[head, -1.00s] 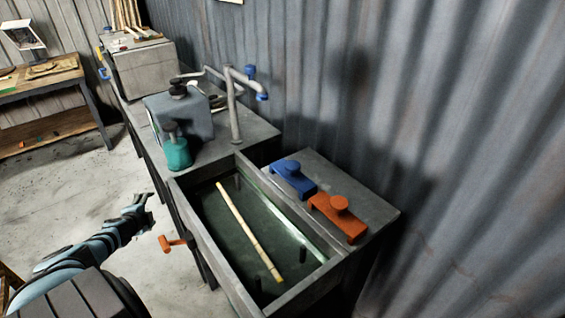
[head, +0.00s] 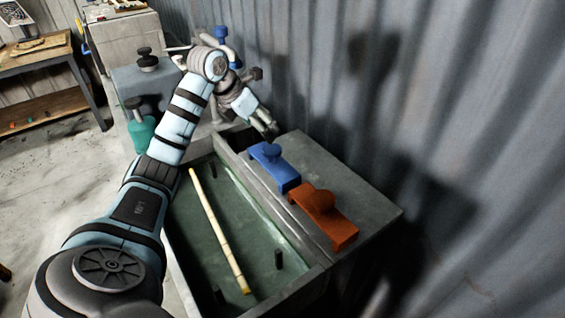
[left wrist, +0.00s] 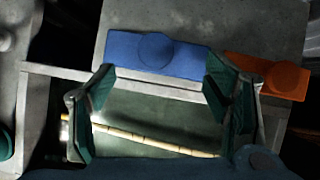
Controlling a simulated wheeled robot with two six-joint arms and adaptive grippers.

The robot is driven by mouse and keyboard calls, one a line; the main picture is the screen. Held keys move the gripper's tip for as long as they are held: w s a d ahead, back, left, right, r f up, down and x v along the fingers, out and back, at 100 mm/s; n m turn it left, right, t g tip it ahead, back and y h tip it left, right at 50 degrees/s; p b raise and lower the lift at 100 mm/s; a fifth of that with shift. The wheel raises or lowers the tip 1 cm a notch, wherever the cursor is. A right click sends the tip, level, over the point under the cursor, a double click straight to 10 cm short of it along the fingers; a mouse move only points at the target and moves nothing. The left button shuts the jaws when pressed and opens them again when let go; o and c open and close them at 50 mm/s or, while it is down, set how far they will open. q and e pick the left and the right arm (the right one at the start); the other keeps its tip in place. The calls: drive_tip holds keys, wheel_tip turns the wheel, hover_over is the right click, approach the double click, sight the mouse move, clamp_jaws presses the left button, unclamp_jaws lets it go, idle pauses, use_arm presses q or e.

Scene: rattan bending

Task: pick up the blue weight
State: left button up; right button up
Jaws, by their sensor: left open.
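The blue weight (head: 275,165), a flat bar with a round knob on top, lies on the grey ledge beside the tank. It also shows in the left wrist view (left wrist: 180,55), between and beyond the fingertips. My left gripper (head: 266,128) is just above and behind the blue weight in the head view, apart from it by a small gap. Its two fingers stand wide apart and empty in the left wrist view (left wrist: 160,100). My right gripper is not in view.
An orange weight (head: 323,218) lies close beside the blue one. The grey tank (head: 185,272) holds a rattan stick (head: 217,230) and upright pegs. A corrugated wall (head: 440,120) stands behind the ledge. A teal bottle (head: 141,132) and a tap are at the back.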

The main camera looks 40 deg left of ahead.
use_arm(q)
approach(272, 149)
wheel_tip(272, 149, down, 2)
drive_tip(key=x, duration=0.8)
drive_tip(key=shift+w+f, duration=0.1)
drive_tip(key=shift+w, duration=0.5)
drive_tip(key=shift+s, duration=0.1)
drive_tip(key=shift+c, duration=0.2)
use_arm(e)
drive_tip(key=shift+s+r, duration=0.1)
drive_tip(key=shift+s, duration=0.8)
use_arm(q)
drive_tip(key=c, duration=0.3)
clamp_jaws()
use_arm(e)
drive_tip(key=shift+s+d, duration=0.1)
